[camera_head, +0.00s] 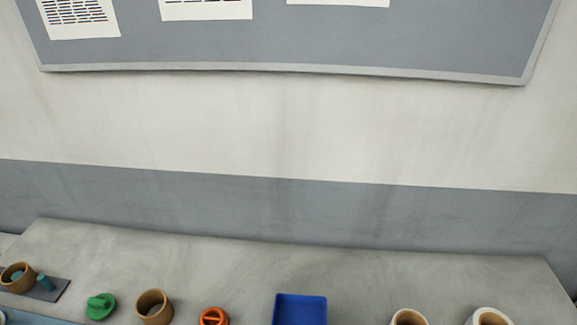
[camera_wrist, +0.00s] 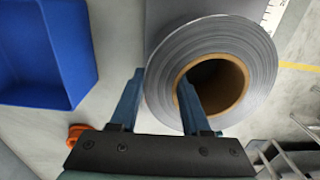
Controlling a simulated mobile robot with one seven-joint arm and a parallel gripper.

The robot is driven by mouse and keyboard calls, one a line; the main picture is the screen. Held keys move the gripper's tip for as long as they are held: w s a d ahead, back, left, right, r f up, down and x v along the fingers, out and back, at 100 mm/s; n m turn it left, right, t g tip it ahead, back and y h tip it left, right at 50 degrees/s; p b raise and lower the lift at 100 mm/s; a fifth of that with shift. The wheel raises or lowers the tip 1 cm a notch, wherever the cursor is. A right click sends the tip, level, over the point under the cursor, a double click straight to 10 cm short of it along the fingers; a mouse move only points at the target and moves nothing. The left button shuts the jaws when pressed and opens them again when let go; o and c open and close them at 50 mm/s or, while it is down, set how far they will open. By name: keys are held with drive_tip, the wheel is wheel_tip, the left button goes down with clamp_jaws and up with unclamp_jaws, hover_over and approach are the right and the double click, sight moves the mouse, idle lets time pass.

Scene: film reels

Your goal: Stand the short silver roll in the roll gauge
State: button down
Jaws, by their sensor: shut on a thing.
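The silver roll (camera_wrist: 235,35) fills the upper right of the wrist view, its ringed end and brown core facing the camera. My gripper (camera_wrist: 161,77) is shut on the roll's wall, one finger outside its left side and the other inside the core. A grey plate (camera_wrist: 178,10) behind the roll and a white strip with scale marks (camera_wrist: 272,14) at the top edge may be the roll gauge; most of it is hidden by the roll. I cannot tell whether the roll touches it. My gripper is out of the head view.
A blue tray (camera_head: 300,310) stands on the grey bench (camera_head: 230,262); it also shows in the wrist view (camera_wrist: 85,50). An orange item (camera_head: 213,317), a green item (camera_head: 101,306) and a brown roll (camera_head: 153,307) are left of it. Two rolls stand at right.

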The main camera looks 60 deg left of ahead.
drive_tip(key=shift+f+b, duration=0.4)
drive_tip(key=shift+f, duration=0.1)
idle(0.4)
drive_tip(key=c, duration=0.7)
unclamp_jaws()
drive_tip(key=shift+o, duration=0.2)
drive_tip(key=shift+f, duration=0.1)
wheel_tip(320, 180, up, 9)
drive_tip(key=p, duration=0.9)
drive_tip(key=shift+f, duration=0.1)
drive_tip(key=shift+r+p, duration=0.65)
drive_tip(key=shift+r, duration=0.5)
